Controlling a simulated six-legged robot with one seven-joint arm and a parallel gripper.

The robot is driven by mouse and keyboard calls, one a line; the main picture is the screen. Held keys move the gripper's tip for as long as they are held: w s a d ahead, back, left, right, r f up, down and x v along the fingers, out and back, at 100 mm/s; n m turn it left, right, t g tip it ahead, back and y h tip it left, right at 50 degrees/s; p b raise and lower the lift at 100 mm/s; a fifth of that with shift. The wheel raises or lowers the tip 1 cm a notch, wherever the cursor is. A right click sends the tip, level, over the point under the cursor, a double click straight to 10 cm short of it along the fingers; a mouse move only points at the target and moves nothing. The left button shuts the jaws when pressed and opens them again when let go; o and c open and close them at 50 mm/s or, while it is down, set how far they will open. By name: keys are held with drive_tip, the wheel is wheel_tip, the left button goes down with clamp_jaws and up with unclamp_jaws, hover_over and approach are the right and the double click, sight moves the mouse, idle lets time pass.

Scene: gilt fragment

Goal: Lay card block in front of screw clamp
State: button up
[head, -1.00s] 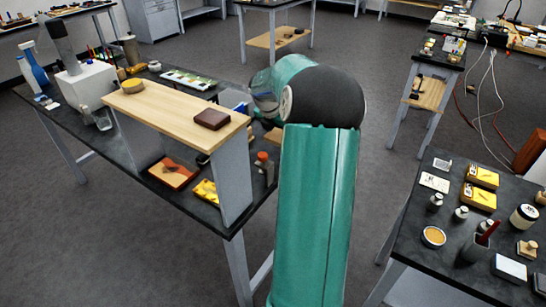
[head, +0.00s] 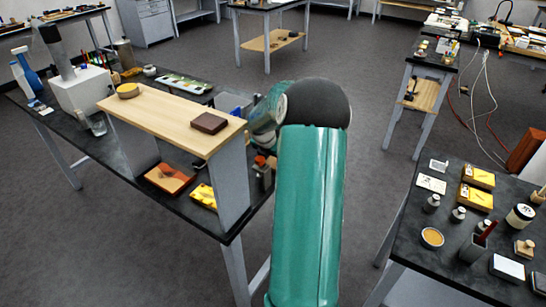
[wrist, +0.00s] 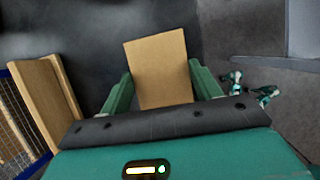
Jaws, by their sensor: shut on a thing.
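In the wrist view my gripper (wrist: 160,88) is shut on a plain tan block (wrist: 158,62), which looks like the card block. The block stands out between the two teal fingers, slightly tilted in the picture. In the head view my teal arm hides the gripper and the block. I cannot make out the screw clamp for certain in either view. Two small teal and dark shapes at the right of the wrist view are too unclear to name.
A wooden shelf (head: 165,115) on grey supports stands on the dark bench at left, with a brown block (head: 209,123) on it. An orange-capped bottle (head: 261,165) stands beside it.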

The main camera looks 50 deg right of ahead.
drive_tip(key=o, duration=1.1)
drive_tip(key=shift+f, duration=0.1)
drive_tip(key=v, duration=1.2)
